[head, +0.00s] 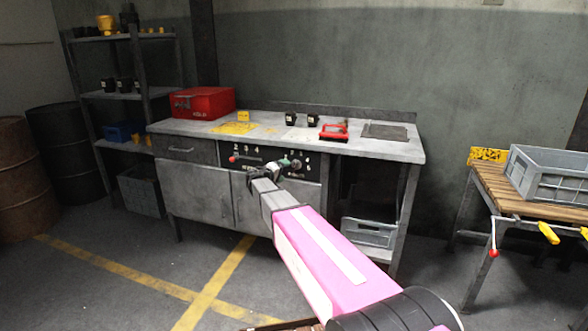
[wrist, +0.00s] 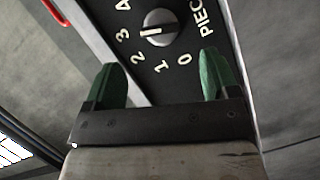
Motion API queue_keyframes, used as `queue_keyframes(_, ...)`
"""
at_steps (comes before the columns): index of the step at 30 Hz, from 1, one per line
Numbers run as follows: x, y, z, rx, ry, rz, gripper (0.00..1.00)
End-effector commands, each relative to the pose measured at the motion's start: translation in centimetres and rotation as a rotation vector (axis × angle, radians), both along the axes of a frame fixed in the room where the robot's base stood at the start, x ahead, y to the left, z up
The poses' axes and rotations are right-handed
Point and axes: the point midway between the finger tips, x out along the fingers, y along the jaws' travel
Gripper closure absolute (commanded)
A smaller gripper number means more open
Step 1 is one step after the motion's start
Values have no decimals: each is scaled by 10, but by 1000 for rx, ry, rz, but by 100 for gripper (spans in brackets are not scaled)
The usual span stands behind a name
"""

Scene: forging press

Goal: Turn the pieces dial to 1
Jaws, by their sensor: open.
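The pieces dial (wrist: 161,25) is a round grey knob on a black panel, in the upper middle of the wrist view. White numbers run around it, with 0 and 1 on the side nearest my gripper and 2, 3 and 4 going round to the left. Its white pointer mark points left, toward about 3. My gripper (wrist: 163,80) is open, its two green-tipped fingers apart and empty, short of the dial. In the head view my gripper (head: 289,166) is in front of the bench's control panel (head: 265,157) and largely hides the dial.
The grey bench (head: 385,146) carries a red toolbox (head: 202,103), black blocks and a red tool (head: 334,132). A wooden table (head: 500,187) with a grey crate (head: 548,174) stands at right.

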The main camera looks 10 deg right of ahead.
Motion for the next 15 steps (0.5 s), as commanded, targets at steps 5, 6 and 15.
queue_keyframes(5,23,-27,-5,1,1,-3,19)
queue_keyframes(6,27,-32,-6,1,1,-3,19)
queue_keyframes(15,48,-59,-10,0,1,-2,19)
